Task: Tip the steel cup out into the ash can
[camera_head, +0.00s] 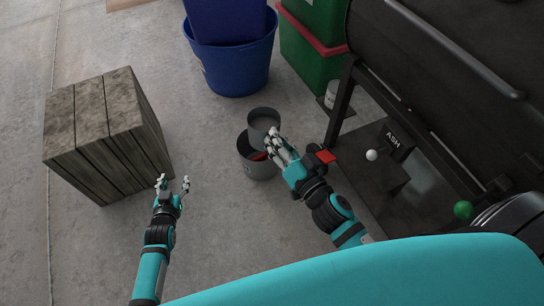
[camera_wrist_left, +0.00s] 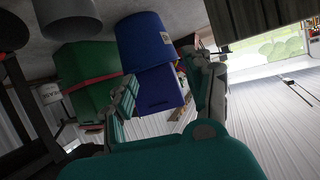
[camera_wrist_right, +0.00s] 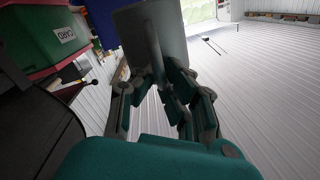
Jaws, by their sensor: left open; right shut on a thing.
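The grey steel cup (camera_head: 263,115) is in my right gripper (camera_head: 276,148), above a wider grey can (camera_head: 259,172) on the floor. The cup looks roughly upright in the head view; its contents are not clear. Its side and handle fill the top of the right wrist view (camera_wrist_right: 150,32). Something red shows inside the can, which the cup and hand partly cover. I read no label on that can; an "ASH" label (camera_head: 392,141) is on a black box under the grill. My left gripper (camera_head: 173,183) is open and empty, left of the can, near the crate.
A wooden crate (camera_head: 105,130) stands at the left. A blue bin (camera_head: 235,65) and green bins (camera_head: 308,55) stand behind. The black grill (camera_head: 440,80) and its legs close off the right. A white ball (camera_head: 371,155) and a green ball (camera_head: 463,210) are there. Floor around the can is bare.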

